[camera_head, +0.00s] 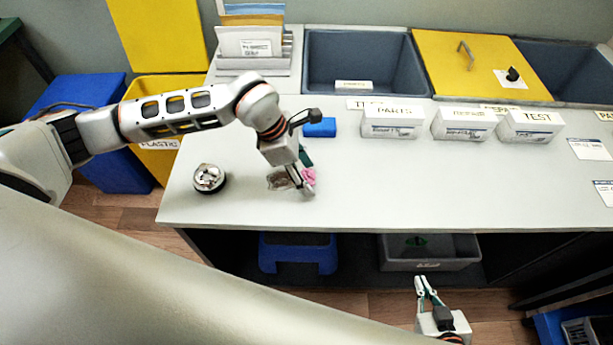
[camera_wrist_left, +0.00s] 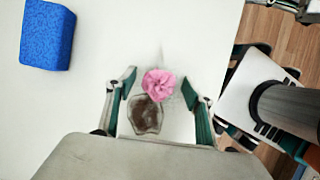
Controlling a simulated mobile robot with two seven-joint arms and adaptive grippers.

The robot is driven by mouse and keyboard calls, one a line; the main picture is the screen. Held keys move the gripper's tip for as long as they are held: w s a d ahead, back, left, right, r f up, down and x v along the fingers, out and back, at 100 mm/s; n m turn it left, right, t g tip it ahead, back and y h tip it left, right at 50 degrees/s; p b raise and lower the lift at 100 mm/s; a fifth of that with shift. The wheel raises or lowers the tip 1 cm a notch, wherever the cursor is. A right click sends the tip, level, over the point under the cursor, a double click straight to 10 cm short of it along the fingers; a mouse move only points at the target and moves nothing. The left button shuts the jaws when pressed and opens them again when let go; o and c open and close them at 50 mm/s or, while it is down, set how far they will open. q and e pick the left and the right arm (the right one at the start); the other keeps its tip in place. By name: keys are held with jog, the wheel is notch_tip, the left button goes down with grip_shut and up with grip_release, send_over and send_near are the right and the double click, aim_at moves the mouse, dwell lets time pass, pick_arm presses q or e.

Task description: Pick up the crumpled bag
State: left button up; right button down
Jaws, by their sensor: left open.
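A pink crumpled piece (camera_head: 309,175) lies on the pale worktop near its front edge, and it also shows in the left wrist view (camera_wrist_left: 158,83). Beside it lies a small clear pouch with brown contents (camera_head: 279,182), seen closer in the left wrist view (camera_wrist_left: 145,115). I cannot tell for sure which of the two is the crumpled bag. My left gripper (camera_head: 300,184) is low over them, open, with one finger on each side of the pink piece in the wrist view. My right gripper (camera_head: 423,282) is in front of the worktop, away from both; its opening is unclear.
A round dark dish with shiny contents (camera_head: 209,178) stands to the left. A blue sponge-like block (camera_head: 320,128) lies behind my left gripper. White labelled boxes (camera_head: 392,123) stand further right, with grey bins (camera_head: 360,92) behind. The front right of the worktop is clear.

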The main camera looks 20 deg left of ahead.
pick_arm(q)
jog(key=shift+f, duration=0.15)
jog(key=c, duration=0.7)
